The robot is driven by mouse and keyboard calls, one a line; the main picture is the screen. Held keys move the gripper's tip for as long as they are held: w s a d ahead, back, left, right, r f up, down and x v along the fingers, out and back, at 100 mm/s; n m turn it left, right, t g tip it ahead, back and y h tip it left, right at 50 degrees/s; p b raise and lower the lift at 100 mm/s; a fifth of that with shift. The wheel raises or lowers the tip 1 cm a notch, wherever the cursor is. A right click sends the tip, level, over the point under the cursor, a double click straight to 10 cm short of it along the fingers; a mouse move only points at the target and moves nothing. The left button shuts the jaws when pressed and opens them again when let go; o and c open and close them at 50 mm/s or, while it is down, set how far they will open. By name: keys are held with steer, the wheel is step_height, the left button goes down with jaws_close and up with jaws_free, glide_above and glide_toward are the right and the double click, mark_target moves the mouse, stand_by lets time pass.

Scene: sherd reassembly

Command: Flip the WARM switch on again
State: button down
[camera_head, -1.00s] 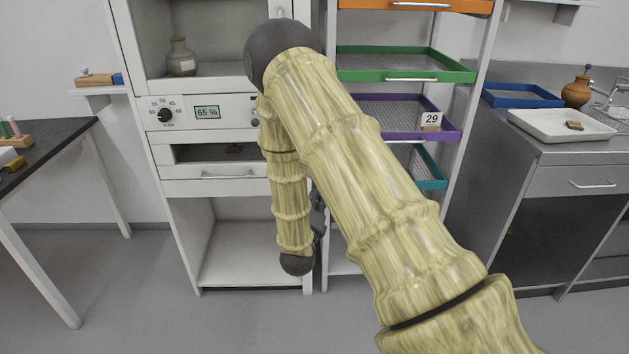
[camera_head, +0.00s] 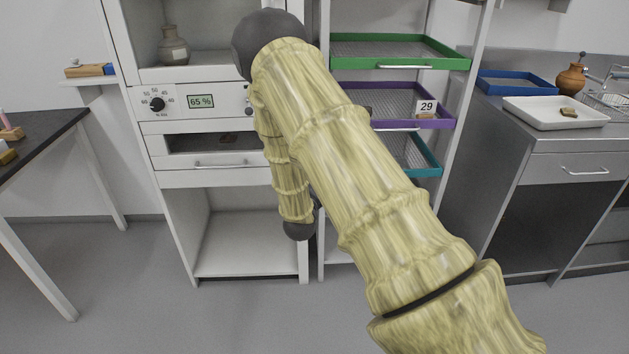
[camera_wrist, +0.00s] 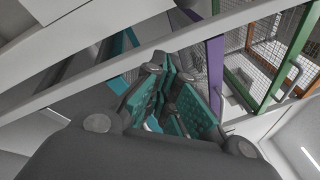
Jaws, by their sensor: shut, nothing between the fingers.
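The white cabinet's control panel (camera_head: 180,101) carries a black dial (camera_head: 157,104) and a green display (camera_head: 201,101) reading 65 %. Small dark fittings show at the panel's right end, beside my arm. No WARM label can be read, and I cannot tell whether one of these is the WARM switch; my arm covers part of that end. My gripper (camera_wrist: 174,100) shows in the wrist view, its teal-padded fingers shut with nothing held. It is in front of pale rails and coloured trays, apart from the panel. In the head view my gripper is hidden behind my arm.
A rack right of the cabinet holds a green tray (camera_head: 400,52), a purple tray (camera_head: 440,121) with a card marked 29, and a teal tray (camera_head: 424,161). A grey vase (camera_head: 173,48) stands in the cabinet. A dark table (camera_head: 50,135) is at left.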

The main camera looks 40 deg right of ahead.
steer(key=shift+w+a+r, duration=0.25)
steer(key=shift+w+r, duration=0.4)
steer(key=shift+w, duration=0.2)
steer(key=shift+w+a+r, duration=0.2)
steer(key=shift+w+r, duration=0.4)
steer(key=shift+w, duration=0.2)
steer(key=shift+s+a+r+n+g+y+p, duration=0.15)
steer(key=shift+r+g+y+p, duration=0.25)
steer(key=shift+p, duration=0.4)
steer(key=shift+s+r+n+g+y+p, duration=0.15)
steer(key=shift+s+r+g+y+p, duration=0.2)
steer(key=shift+p, duration=0.45)
